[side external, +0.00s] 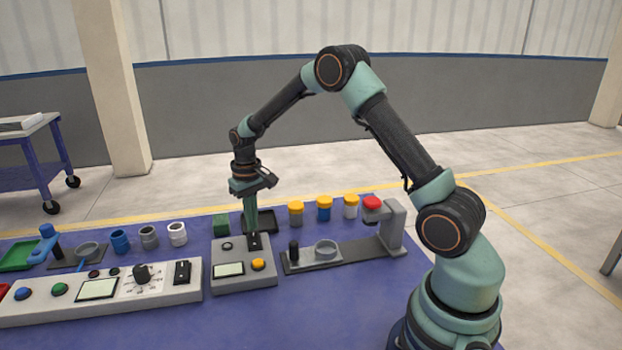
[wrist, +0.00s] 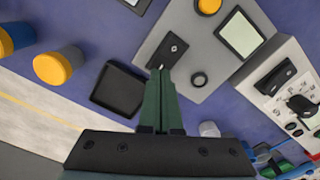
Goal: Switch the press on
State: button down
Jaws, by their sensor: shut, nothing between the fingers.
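A grey control box (side external: 243,278) stands mid-table, with a black switch (side external: 255,242), a screen and a yellow button. In the wrist view the switch (wrist: 167,50) is a black plate with a small pale mark. My gripper (side external: 251,228) has green fingers pointing down, closed together and empty. In the wrist view my gripper (wrist: 160,73) has its tips at the lower edge of the switch; I cannot tell whether they touch it.
A longer control panel (side external: 100,291) with buttons, a knob and another black switch lies left of the box. A black tray (side external: 260,221) and a green block (side external: 221,225) are behind the box. Several yellow-topped cylinders (side external: 324,208) stand at the back. The table's front is clear.

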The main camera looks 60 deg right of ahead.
aim_at(253, 235)
jog(key=shift+f, duration=1)
dwell(0.6)
jog(key=shift+r, duration=3.55)
jog(key=s+a+r+n+t, duration=0.1)
jog(key=s+a+r, duration=0.25)
jog(key=r, duration=0.25)
jog(key=s+a+r+t, duration=0.2)
jog(key=s+r, duration=0.2)
jog(key=r, duration=0.1)
jog(key=s+a+r+n+t, duration=0.1)
jog(key=s+a, duration=0.1)
jog(key=s, duration=0.3)
jog(key=s+a+r+n+t, duration=0.1)
jog(key=s+a, duration=0.1)
jog(key=s, duration=0.4)
jog(key=shift+s+r+t, duration=0.3)
jog(key=shift+r, duration=0.05)
